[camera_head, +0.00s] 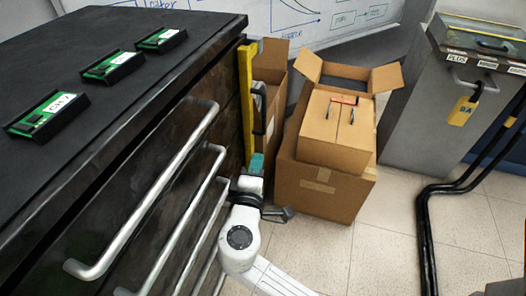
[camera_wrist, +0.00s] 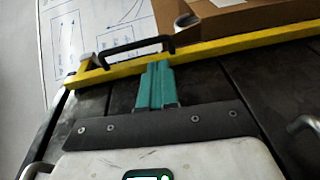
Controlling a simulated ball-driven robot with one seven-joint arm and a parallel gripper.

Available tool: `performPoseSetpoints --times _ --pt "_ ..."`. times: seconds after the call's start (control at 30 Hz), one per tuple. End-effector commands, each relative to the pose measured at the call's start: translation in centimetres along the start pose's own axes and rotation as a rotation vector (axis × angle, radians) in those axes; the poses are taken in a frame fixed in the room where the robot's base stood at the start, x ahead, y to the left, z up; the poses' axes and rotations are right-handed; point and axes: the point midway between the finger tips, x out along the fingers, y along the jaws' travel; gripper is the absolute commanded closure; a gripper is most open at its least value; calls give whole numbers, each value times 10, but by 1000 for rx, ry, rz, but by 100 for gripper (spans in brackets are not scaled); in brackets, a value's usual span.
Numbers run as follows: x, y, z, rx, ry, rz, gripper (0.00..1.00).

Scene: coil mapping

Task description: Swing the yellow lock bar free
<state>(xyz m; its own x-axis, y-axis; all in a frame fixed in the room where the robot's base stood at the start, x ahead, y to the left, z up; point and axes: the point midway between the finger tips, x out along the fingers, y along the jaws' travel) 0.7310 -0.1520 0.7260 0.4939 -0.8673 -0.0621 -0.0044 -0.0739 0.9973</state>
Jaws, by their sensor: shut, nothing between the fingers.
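The yellow lock bar (camera_head: 246,95) stands upright along the far front edge of the dark drawer cabinet. A black handle (camera_head: 260,110) is on the bar. In the wrist view the yellow bar (camera_wrist: 225,47) crosses the top of the picture, with the black handle (camera_wrist: 125,46) on its left part. My gripper (camera_head: 257,160) is at the lower part of the bar, its teal fingers pointing up. In the wrist view my gripper (camera_wrist: 156,68) is shut and empty, its fingertips close to the bar beside the handle's right end. I cannot tell whether they touch the bar.
Silver drawer handles (camera_head: 155,190) stick out from the cabinet (camera_head: 190,38) beside my arm. Several green circuard-like modules (camera_head: 47,114) lie on its top. Open cardboard boxes (camera_head: 322,188) stand just right of the bar. A grey bin (camera_head: 410,115) and black cables (camera_head: 428,235) are farther right.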

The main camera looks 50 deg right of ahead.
Motion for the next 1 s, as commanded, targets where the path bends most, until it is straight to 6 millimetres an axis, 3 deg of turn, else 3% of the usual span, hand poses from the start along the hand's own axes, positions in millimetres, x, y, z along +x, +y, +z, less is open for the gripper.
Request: performPoseSetpoints --times 0.17,0.57,0.73,1.0 --pt "-3 0 -14 -40 28 60 100" --pt "-1 1 -14 -42 28 63 100" --pt "17 2 -14 -41 26 63 100" --pt "64 4 -15 -40 25 63 100"
